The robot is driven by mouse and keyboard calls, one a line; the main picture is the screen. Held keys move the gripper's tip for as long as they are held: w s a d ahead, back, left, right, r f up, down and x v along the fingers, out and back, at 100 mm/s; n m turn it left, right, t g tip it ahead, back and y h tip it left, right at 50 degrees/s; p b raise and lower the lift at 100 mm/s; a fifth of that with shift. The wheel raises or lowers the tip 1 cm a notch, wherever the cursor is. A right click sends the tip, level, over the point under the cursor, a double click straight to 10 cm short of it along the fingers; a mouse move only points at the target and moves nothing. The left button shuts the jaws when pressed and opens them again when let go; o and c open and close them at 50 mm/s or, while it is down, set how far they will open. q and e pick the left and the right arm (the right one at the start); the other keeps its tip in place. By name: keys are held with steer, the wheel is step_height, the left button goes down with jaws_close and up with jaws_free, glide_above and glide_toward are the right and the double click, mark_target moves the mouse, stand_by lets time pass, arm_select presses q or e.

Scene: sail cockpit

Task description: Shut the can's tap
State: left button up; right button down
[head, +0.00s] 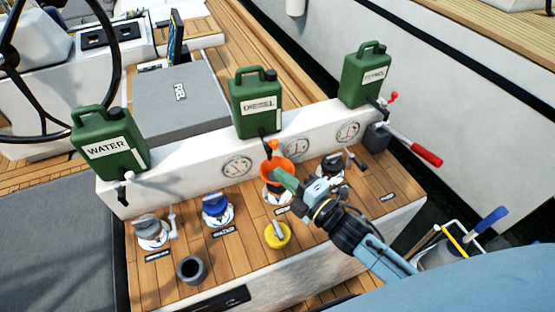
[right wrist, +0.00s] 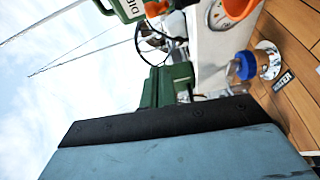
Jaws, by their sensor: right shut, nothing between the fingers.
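Three green cans stand on the white ledge: the WATER can (head: 103,145) at left, the DIESEL can (head: 256,103) in the middle and the PETROL can (head: 367,75) at right. The diesel can's tap has a small orange-red handle (head: 272,145), just above an orange funnel (head: 278,170) set in a deck filler. The water can's tap (head: 126,178) is pale and black; the petrol tap has a red handle (head: 392,97). My right gripper (head: 282,178) is shut and empty, its tip at the funnel's front, below the diesel tap. Whether any liquid flows is unclear. My left gripper is out of view.
A blue-capped filler (head: 215,206), a grey-capped filler (head: 149,228), a yellow cap (head: 277,235) and a dark cup (head: 191,269) are on the wooden deck. A red-handled lever (head: 425,155) sticks out at right. The steering wheel (head: 118,55) is at far left.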

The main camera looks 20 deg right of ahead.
steer(key=w+p, duration=0.1)
steer(key=w, duration=0.8)
steer(key=shift+d, duration=0.2)
stand_by(0.3)
